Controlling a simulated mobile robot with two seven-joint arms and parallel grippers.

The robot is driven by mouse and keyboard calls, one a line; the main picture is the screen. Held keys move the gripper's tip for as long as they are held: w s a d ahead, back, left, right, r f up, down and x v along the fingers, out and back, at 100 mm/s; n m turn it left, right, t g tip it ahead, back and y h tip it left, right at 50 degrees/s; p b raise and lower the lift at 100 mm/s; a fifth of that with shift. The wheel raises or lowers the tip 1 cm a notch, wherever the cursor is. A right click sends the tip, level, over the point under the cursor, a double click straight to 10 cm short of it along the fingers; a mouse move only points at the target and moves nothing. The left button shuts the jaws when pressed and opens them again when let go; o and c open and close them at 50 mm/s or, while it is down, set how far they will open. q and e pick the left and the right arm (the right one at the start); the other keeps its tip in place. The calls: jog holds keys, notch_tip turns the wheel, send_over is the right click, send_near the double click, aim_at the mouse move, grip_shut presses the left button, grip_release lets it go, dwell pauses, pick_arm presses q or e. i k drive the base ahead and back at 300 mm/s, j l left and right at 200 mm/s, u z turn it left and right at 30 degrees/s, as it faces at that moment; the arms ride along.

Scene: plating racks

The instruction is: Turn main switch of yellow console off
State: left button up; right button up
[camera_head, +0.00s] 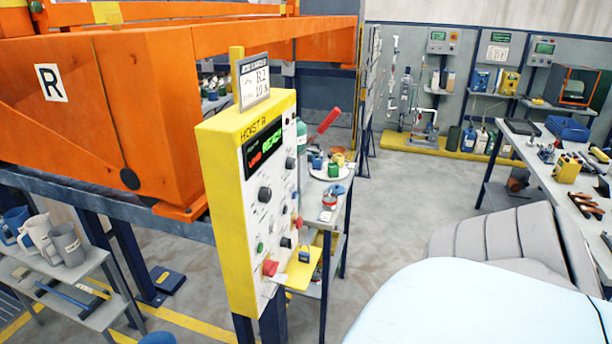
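The yellow console (230,195) stands on a dark post in the middle of the view, with a white control face marked HOIST R. Its face carries a lit display (264,149), several black knobs and small buttons, and a red mushroom button (270,267) near the bottom. A red handle (328,120) sticks up and outward at its right edge; I cannot tell whether it is the main switch. No switch label is readable at this size. Neither of my grippers is in view.
A big orange frame (150,110) stands behind and left of the console. A grey shelf (80,268) with jugs is at lower left. A small side table (345,205) stands right behind the console. A long workbench (540,155) is at right. Grey floor is open between them.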

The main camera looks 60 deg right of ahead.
aim_at(270, 266)
jog(key=z, duration=1.6)
jog(key=l+u, duration=0.1)
jog(key=u, duration=0.65)
jog(key=i+l+u, duration=0.1)
jog(key=l+u, duration=0.7)
jog(key=l, duration=0.2)
jog(key=l+u, duration=0.2)
jog(key=l, duration=0.3)
jog(key=k+l+u, duration=0.2)
jog(key=l, duration=0.3)
jog(key=k+l, duration=0.1)
jog(key=l, duration=0.4)
jog(key=k+l, duration=0.1)
jog(key=l, duration=0.9)
jog(key=k+l+u, duration=0.1)
jog(key=l, duration=0.35)
jog(key=k+l, duration=0.15)
jog(key=l, duration=0.35)
